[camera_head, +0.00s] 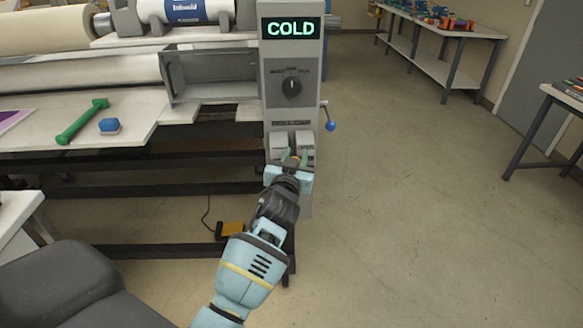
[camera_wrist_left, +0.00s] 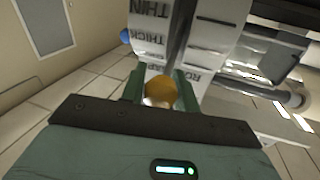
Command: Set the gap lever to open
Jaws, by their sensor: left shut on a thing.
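The gap lever's round orange-yellow knob (camera_wrist_left: 160,92) is between the fingers of my left gripper (camera_wrist_left: 159,86) in the left wrist view. The gripper is shut on it. In the head view, my left gripper (camera_head: 291,163) is at the lower front of the grey control post, and the lever is mostly hidden by it. Two pale label plates (camera_head: 305,143) flank the lever slot. Other lettering is partly hidden. My right gripper is not in view.
The post has a COLD display (camera_head: 291,28) and a dark dial (camera_head: 291,87). A blue-balled crank (camera_head: 331,126) sticks out at its right. The floor to the right is clear.

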